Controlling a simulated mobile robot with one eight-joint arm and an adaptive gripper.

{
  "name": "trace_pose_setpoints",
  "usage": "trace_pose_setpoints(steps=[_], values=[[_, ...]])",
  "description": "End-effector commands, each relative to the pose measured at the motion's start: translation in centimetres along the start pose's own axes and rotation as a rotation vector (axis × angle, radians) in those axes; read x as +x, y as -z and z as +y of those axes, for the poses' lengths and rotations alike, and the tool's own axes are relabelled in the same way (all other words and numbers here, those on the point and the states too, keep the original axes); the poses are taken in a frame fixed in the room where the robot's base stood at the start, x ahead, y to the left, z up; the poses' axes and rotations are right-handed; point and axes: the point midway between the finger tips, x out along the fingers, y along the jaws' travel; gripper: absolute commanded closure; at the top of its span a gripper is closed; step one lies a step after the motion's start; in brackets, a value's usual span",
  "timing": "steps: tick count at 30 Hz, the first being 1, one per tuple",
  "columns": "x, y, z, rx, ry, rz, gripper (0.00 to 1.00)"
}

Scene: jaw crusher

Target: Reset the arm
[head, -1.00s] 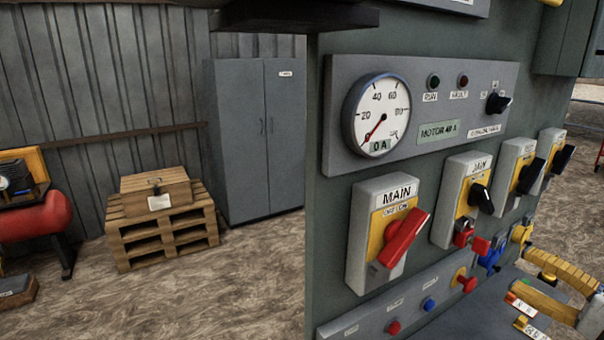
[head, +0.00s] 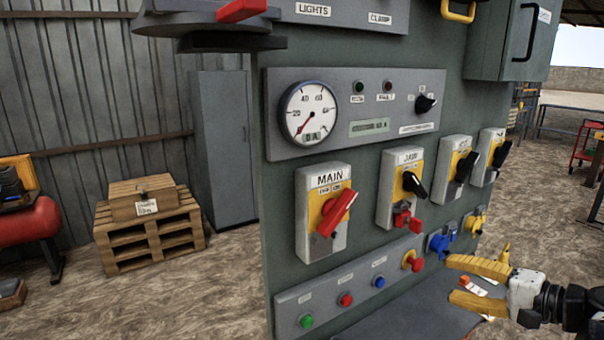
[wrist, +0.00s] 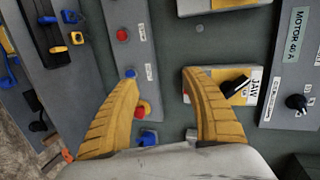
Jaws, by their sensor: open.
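My gripper (head: 474,284) has two yellow ribbed fingers. In the head view it is at the lower right, pointing left, in front of the lower part of the grey control panel (head: 281,200). Its fingers are apart and nothing is between them. In the wrist view my gripper (wrist: 160,88) is also open, with the panel face beyond the fingertips. The JAW switch (wrist: 238,85) shows behind the right finger there. A blue button (wrist: 130,73) and a red one (wrist: 143,108) show near the left finger. I see no contact with the panel.
The panel carries the red-handled MAIN switch (head: 325,212), a round gauge (head: 309,112) and several black-handled switches. A shelf with a red part (head: 208,18) juts out at the top. A wooden pallet stack (head: 150,240) and grey cabinet (head: 222,150) stand left. Open floor lies between.

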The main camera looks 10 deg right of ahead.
Motion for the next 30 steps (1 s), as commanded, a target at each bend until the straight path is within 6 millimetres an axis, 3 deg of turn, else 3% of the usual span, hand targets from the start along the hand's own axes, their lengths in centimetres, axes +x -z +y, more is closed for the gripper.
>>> trace_pose_setpoints(steps=[5, 9, 12, 15, 18, 22, 30], values=[[4.0, -5.9, 0.2, -0.093, -0.191, -0.070, 0.44], [6.1, -12.5, 1.4, -0.262, -0.399, -0.132, 0.44], [6.2, -17.3, 2.6, -0.461, -0.553, -0.170, 0.44], [5.2, -20.6, 3.6, -0.683, -0.665, -0.189, 0.44], [4.2, -22.6, 4.0, -0.889, -0.731, -0.194, 0.44], [3.3, -23.8, 4.0, -1.080, -0.765, -0.189, 0.44], [2.9, -24.1, 3.9, -1.175, -0.777, -0.180, 0.44]])
